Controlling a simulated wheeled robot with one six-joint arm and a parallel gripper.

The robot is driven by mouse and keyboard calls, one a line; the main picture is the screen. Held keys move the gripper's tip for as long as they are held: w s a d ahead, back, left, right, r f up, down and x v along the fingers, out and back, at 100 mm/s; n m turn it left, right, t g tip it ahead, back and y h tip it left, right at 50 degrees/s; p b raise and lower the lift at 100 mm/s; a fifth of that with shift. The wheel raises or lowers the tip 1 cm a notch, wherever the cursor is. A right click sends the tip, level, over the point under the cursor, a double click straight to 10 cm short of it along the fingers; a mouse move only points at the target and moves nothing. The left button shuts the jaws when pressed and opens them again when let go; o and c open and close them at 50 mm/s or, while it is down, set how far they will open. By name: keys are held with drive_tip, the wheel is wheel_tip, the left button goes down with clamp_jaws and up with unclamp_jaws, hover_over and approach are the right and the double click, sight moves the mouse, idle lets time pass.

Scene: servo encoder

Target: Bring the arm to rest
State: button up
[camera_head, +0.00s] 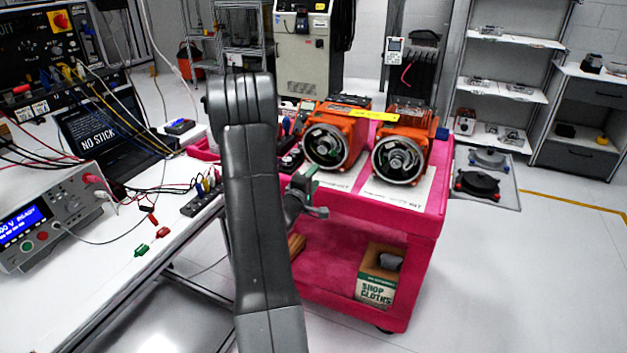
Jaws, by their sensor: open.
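My dark grey arm rises through the middle of the head view and bends near the top. My gripper (312,195) shows partly to the right of the arm, in front of the left end of the pink cart (425,225). It is open, and I see nothing held between its fingers. Part of the gripper and the wrist is hidden behind the arm link. Two orange servo units, a left one (335,146) and a right one (402,154), stand on the cart top to the right of the gripper, with round open faces toward me.
A white bench (95,300) on the left holds a power supply (60,215), a laptop (105,130) and loose cables. A shop cloths box (376,285) sits on the cart's lower shelf. Shelving (505,90) stands at the back right. The floor (530,280) at right is clear.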

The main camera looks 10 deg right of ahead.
sight(333, 155)
drive_tip(key=p+x, duration=0.2)
drive_tip(key=x, duration=1.2)
drive_tip(key=shift+p, duration=0.35)
drive_tip(key=shift+s, duration=0.15)
